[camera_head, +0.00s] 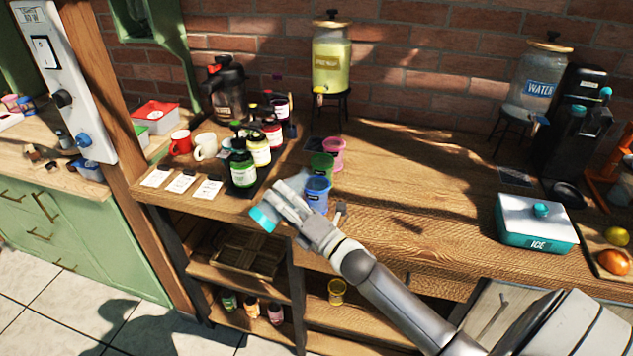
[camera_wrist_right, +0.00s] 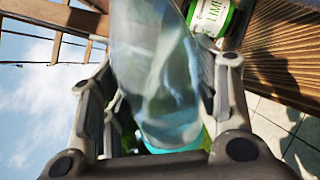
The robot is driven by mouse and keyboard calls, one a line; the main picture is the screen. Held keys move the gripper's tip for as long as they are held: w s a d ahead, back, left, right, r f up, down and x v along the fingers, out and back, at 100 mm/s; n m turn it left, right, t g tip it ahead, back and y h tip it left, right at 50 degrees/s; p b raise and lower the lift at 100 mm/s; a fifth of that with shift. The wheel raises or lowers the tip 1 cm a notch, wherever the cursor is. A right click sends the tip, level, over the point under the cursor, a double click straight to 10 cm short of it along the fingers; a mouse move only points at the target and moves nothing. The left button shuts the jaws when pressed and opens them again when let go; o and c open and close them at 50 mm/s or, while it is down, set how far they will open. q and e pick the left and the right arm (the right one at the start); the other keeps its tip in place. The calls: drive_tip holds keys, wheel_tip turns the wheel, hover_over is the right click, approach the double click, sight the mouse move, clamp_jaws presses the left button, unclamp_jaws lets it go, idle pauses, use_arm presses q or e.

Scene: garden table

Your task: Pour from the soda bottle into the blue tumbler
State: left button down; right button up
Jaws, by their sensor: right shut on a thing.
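My right gripper (camera_head: 283,207) is shut on a clear soda bottle with a teal end (camera_head: 263,218), above the counter's front edge. The bottle is strongly tilted, its teal end at lower left and its other end toward the blue tumbler (camera_head: 317,194). In the right wrist view the clear bottle (camera_wrist_right: 160,75) lies between the two fingers, and it looks to hold some clear liquid. The blue tumbler stands upright just right of the gripper. Whether the bottle's far end is over its rim, I cannot tell. My left gripper is not in view.
Green (camera_head: 322,165) and pink (camera_head: 334,148) tumblers stand behind the blue one. Labelled syrup bottles (camera_head: 243,168) stand on a dark tray to the left; one (camera_wrist_right: 212,18) shows in the wrist view. An ice box (camera_head: 536,228) stands at right. The counter's middle is clear.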

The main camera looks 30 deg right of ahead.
drive_tip(key=shift+r+m, duration=0.4)
drive_tip(key=shift+m, duration=0.3)
drive_tip(key=shift+p, duration=0.35)
drive_tip(key=shift+d+r+m+t+h+p, duration=0.2)
drive_tip(key=shift+r+m+h+p, duration=0.2)
drive_tip(key=shift+m, duration=0.25)
drive_tip(key=shift+d+r+m+t+h+p, duration=0.2)
drive_tip(key=shift+r+m+h+p, duration=0.1)
drive_tip(key=shift+r+m, duration=0.25)
drive_tip(key=shift+a+m, duration=0.15)
drive_tip(key=shift+m, duration=0.15)
drive_tip(key=shift+w+a, duration=0.1)
drive_tip(key=shift+a, duration=0.35)
drive_tip(key=shift+r+m+p, duration=0.3)
drive_tip(key=shift+m+p, duration=0.15)
drive_tip(key=shift+m, duration=0.15)
